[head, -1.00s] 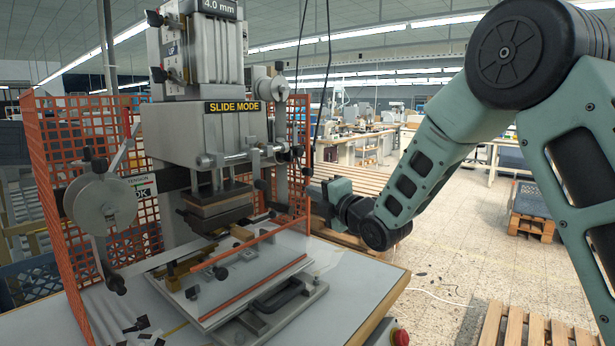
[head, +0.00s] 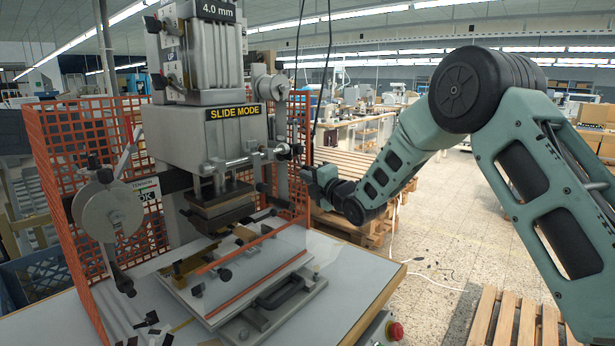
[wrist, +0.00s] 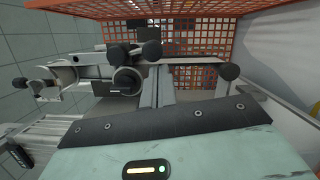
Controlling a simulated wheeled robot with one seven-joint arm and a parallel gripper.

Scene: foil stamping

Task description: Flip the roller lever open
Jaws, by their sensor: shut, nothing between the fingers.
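The grey foil stamping press (head: 205,135) stands at the left of the head view. Rods and black knobs (head: 297,150) are on its right side; I cannot tell which of them is the roller lever. My gripper (head: 310,182) is shut and empty, just right of these parts and the orange mesh. The wrist view shows a round roller end (wrist: 126,81) with black knobs beside it, and a separate black ball knob (wrist: 229,72) on a thin rod at the right. My gripper's pale green body fills the bottom of that view and its fingertips are hidden. Contact cannot be judged.
Orange mesh guards (head: 75,170) stand at the press's sides; one also shows in the wrist view (wrist: 190,50). The white table (head: 345,285) bears a plate with a dark handle. A red button (head: 394,330) sits at its front edge. The floor at right is open, with wooden pallets.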

